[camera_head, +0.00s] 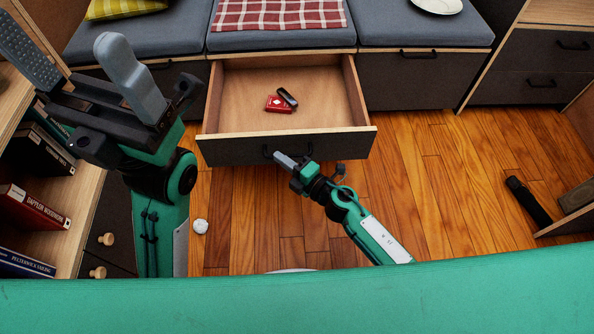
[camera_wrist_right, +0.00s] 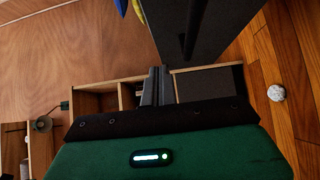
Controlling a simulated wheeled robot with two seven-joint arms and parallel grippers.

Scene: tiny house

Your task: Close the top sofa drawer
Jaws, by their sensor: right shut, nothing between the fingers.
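The sofa drawer (camera_head: 230,95) is pulled out below the middle seat, with its wooden inside showing. A red box and a small black item lie in it. Its dark front (camera_head: 345,146) has a black handle, partly hidden by my right gripper (camera_head: 279,158). That gripper is shut and empty, with its tips at the front near the handle; I cannot tell whether they touch. In the right wrist view, the shut fingers (camera_wrist_right: 157,86) are beside a dark panel (camera_wrist_right: 225,25) that looks like the drawer front. My left gripper (camera_head: 85,75) is open and empty at the left, raised near the shelf.
Grey sofa cushions (camera_head: 420,25) lie above closed drawers (camera_head: 420,80). A bookshelf (camera_head: 70,200) stands close at the left. A white ball (camera_head: 200,226) and a black object (camera_head: 528,200) lie on the floor. The wooden floor right of the drawer is mostly clear.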

